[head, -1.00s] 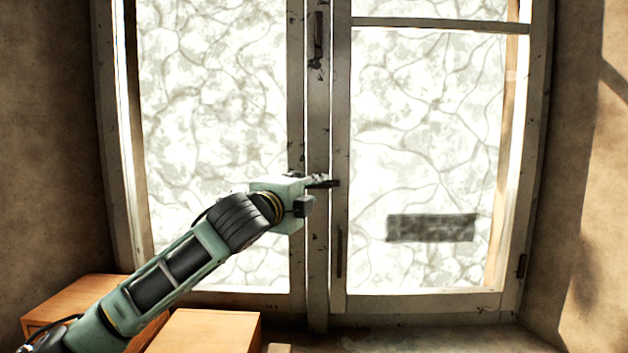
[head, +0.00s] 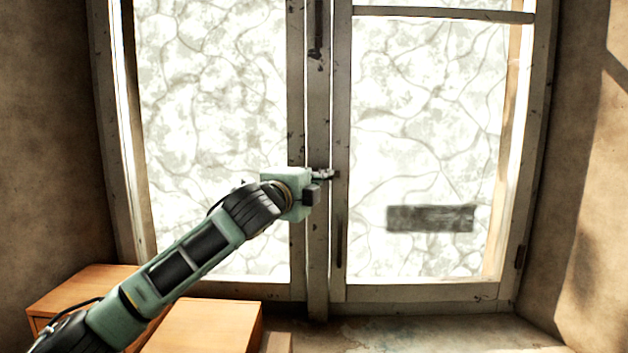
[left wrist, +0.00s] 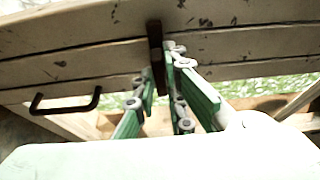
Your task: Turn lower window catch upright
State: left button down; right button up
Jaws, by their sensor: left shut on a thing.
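The lower window catch (left wrist: 156,50) is a dark bar on the frame where the two sashes meet. In the left wrist view it lies across the frame boards, about square to them. My left gripper (head: 325,174) is at the catch in the head view, where its hand and fingers hide most of it. In the left wrist view the gripper's green fingers (left wrist: 163,75) are on either side of the catch's end and shut on it. My right gripper is in neither view.
The upper catch (head: 318,28) stands upright higher on the middle post. A dark pull handle (head: 340,243) is on the right sash, below the gripper; it also shows in the left wrist view (left wrist: 65,104). Wooden boxes (head: 205,325) stand at lower left. The sill (head: 400,333) at right is clear.

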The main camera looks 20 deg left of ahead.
pick_arm(q)
jog(key=shift+f, duration=0.15)
jog(key=n+t+y+b, duration=0.1)
jog(key=n+y+b, duration=0.1)
jog(key=n+b, duration=0.4)
jog(key=n+t+y+b, duration=0.1)
jog(key=n+y+b, duration=0.2)
jog(key=n+b, duration=0.3)
jog(key=d+f+n+t+y+b, duration=0.1)
jog(key=n+y+b, duration=0.2)
jog(key=n+b, duration=0.3)
jog(key=shift+w+n+t, duration=0.2)
jog(key=shift+n+t, duration=0.1)
jog(key=shift+n, duration=1.9)
jog(key=c, duration=1.8)
grip_release()
jog(key=shift+s+r, duration=0.1)
jog(key=shift+r, duration=0.05)
